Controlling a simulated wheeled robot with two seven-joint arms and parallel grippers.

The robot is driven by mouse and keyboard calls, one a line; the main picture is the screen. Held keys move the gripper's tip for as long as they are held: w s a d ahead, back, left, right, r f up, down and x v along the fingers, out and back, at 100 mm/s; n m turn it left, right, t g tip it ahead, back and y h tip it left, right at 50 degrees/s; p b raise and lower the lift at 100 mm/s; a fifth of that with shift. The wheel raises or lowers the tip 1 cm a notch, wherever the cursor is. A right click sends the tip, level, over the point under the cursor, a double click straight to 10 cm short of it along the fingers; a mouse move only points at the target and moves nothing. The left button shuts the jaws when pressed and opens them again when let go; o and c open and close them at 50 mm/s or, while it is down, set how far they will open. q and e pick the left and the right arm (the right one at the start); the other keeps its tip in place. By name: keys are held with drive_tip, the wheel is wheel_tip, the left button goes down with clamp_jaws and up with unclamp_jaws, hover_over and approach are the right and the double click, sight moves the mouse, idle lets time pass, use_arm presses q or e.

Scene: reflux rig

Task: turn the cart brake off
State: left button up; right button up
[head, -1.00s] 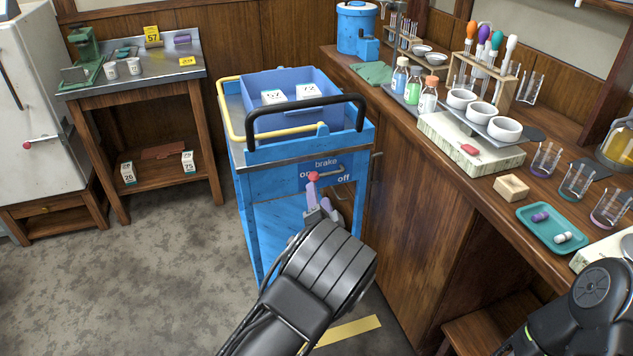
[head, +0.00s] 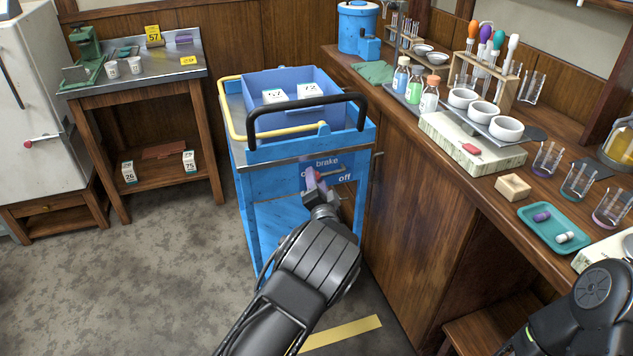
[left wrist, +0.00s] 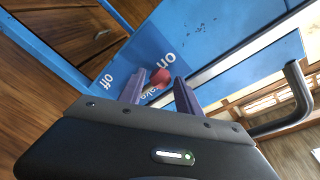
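The blue cart (head: 262,185) stands in the middle of the head view, with a brake panel (head: 345,163) marked "brake", "on" and "off" on its front. The brake lever's red knob (head: 320,175) is at the "on" side, partly hidden by my fingers. My left gripper (head: 313,178) is at the panel, in front of the knob. In the left wrist view the red knob (left wrist: 160,77) shows between the two purple fingers (left wrist: 160,88), which stand apart with gaps beside it. Contact cannot be told. My right gripper is out of view.
A wooden bench (head: 440,170) with glassware and bowls runs close along the cart's right side. A black handle (head: 305,103) and a blue bin (head: 285,85) top the cart. A side table (head: 130,90) stands back left. The floor to the left is clear.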

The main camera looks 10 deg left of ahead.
use_arm(q)
clamp_jaws()
idle(1.1)
